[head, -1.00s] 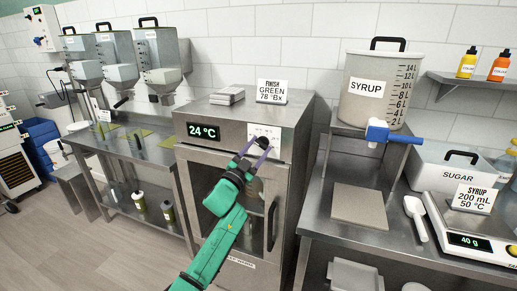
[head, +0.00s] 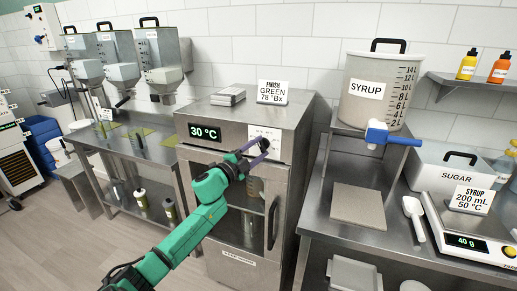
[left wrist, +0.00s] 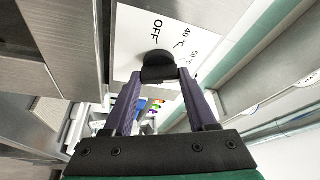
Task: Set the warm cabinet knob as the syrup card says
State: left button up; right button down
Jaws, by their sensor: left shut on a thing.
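The warm cabinet (head: 230,122) stands in the middle of the head view, and its green display (head: 205,133) reads 30 °C. Its black knob (head: 264,145) is on a white dial plate (head: 272,133) at the upper right of the front. My left gripper (head: 256,150) is shut on the knob. In the left wrist view the purple fingers hold the dark knob (left wrist: 157,62) from both sides, with OFF, 40 °C and 50 °C marks beside it. I cannot tell which mark the knob points at. The syrup card (head: 472,198) reads 200 mL, 50 °C. My right gripper is out of view.
The cabinet's door handle (head: 272,222) is just below the gripper. The syrup pot (head: 362,112) and the scale (head: 478,240) are to the right.

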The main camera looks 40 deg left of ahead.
pick_arm(q)
jog(key=shift+a+r, duration=0.2)
jog(key=shift+r, duration=0.1)
jog(key=o, duration=1.4)
jog(key=shift+c, duration=0.2)
jog(key=shift+s+f, duration=0.15)
jog(key=shift+f, duration=0.3)
jog(key=s+f+b, duration=0.1)
jog(key=s+b, duration=0.2)
jog(key=s, duration=1)
jog(key=shift+s+a+f, duration=0.3)
jog(key=shift+s+f, duration=0.05)
jog(key=shift+f, duration=0.05)
